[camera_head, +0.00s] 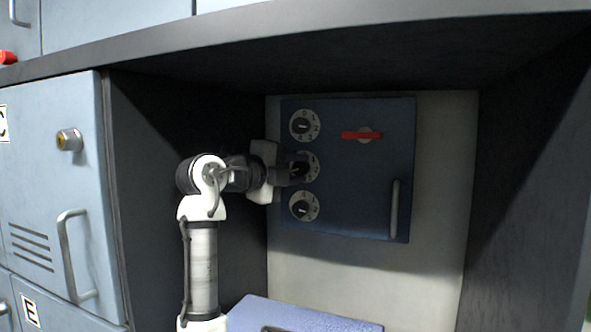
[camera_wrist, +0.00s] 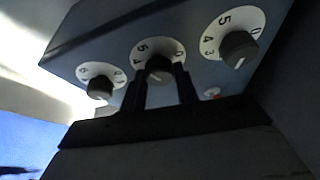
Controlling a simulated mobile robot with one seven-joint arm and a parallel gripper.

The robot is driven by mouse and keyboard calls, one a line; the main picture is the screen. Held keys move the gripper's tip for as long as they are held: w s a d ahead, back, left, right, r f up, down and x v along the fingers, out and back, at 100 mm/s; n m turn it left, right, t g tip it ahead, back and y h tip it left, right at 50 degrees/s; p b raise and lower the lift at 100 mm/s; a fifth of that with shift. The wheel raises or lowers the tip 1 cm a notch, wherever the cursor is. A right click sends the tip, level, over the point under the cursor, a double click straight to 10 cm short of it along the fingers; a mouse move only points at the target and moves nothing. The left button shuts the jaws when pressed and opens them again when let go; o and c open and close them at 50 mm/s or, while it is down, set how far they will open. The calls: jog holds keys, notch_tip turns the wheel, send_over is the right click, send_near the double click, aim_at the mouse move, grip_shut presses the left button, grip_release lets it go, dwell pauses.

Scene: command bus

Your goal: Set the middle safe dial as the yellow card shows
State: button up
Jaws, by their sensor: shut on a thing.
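The middle safe dial (camera_head: 314,163) is a round white numbered plate with a dark knob, between an upper dial (camera_head: 303,125) and a lower dial (camera_head: 303,207). My gripper (camera_head: 294,172) is at this dial and covers part of it. In the wrist view, my gripper's two dark fingers (camera_wrist: 162,78) are shut on the middle dial's knob (camera_wrist: 160,65), one on each side. The digits 5, 4 and 0 show on its plate; the knob's pale pointer mark faces the gripper. The yellow card is not in view.
A blue locker door (camera_head: 55,180) stands to the left. A blue box (camera_head: 300,312) lies below.

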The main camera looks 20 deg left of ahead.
jog(key=o, duration=1)
jog(key=shift+c, duration=0.2)
jog(key=shift+a, duration=0.1)
jog(key=shift+s+a+b, duration=0.15)
jog(key=shift+s+b, duration=0.15)
jog(key=shift+s, duration=0.1)
jog(key=b+v, duration=0.2)
jog(key=v, duration=0.4)
jog(key=shift+s, duration=0.25)
jog(key=shift+a, duration=0.1)
